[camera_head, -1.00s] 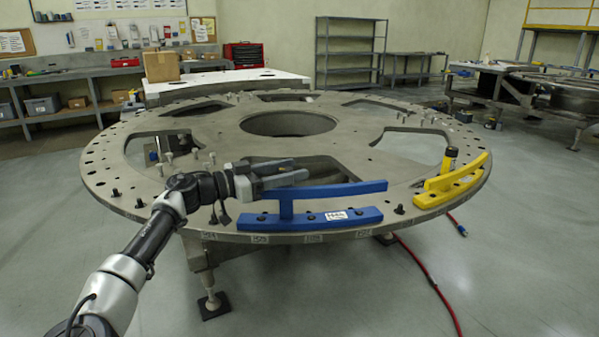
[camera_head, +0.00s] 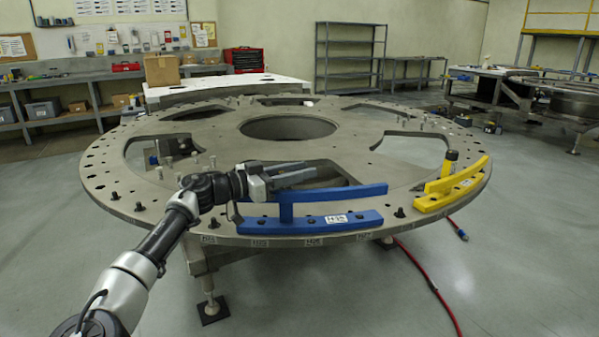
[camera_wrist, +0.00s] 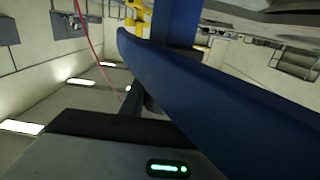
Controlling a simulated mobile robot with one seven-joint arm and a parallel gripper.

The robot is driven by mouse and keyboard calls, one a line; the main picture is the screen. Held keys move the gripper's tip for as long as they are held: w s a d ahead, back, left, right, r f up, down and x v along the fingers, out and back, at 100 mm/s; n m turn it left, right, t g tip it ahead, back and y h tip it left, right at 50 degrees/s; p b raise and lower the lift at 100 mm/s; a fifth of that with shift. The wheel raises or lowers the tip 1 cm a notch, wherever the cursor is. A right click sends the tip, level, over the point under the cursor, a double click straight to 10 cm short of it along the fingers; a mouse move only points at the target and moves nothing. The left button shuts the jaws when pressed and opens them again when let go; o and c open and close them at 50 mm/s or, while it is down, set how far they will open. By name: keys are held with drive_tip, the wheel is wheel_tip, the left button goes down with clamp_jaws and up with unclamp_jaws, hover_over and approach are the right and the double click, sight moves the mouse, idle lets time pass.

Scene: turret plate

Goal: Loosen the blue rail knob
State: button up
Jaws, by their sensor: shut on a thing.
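The blue rail (camera_head: 325,220) lies along the near edge of the round grey turret plate (camera_head: 200,226), with a raised blue bar above its base and a white label. My gripper (camera_head: 290,176) is at the left end of the raised bar, its grey fingers pointing right and shut. The blue rail's knob is not clearly visible; it is hidden at the fingers. In the wrist view the blue rail (camera_wrist: 215,105) crosses diagonally close to the camera. A dark finger (camera_wrist: 131,103) of mine reaches behind it, beside a dark shape I cannot make out.
A yellow rail (camera_head: 450,188) with a black-topped knob (camera_head: 450,157) stands to the right on the plate. Several bolts and pegs stick up around the rim. A red cable (camera_head: 428,280) lies on the floor at the right. Space above the plate is clear.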

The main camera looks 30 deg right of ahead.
sight(282, 171)
drive_tip(key=shift+t, duration=0.3)
drive_tip(key=n+t+y, duration=0.1)
drive_tip(key=n+t, duration=0.1)
drive_tip(key=t, duration=0.1)
drive_tip(key=w+n+t+y, duration=0.1)
drive_tip(key=n+t, duration=0.2)
drive_tip(key=t, duration=0.1)
drive_tip(key=w+n+t+y, duration=0.1)
drive_tip(key=n+t+y, duration=0.1)
drive_tip(key=t, duration=0.1)
drive_tip(key=shift+a+b, duration=0.35)
drive_tip(key=shift+a, duration=0.05)
drive_tip(key=n+t+y, duration=0.3)
drive_tip(key=y, duration=0.1)
drive_tip(key=shift+w+a+n+t, duration=0.4)
drive_tip(key=shift+w+a+n+t+y, duration=0.15)
drive_tip(key=shift+a+n+t+y, duration=0.3)
drive_tip(key=shift+n+y, duration=1.05)
drive_tip(key=shift+w+a+n+t+y, duration=0.1)
drive_tip(key=shift+a+n+t+y, duration=0.6)
drive_tip(key=shift+y, duration=1.35)
drive_tip(key=shift+w+a+n+t+y, duration=0.15)
drive_tip(key=shift+n+t+y, duration=0.2)
drive_tip(key=shift+n+y, duration=1.25)
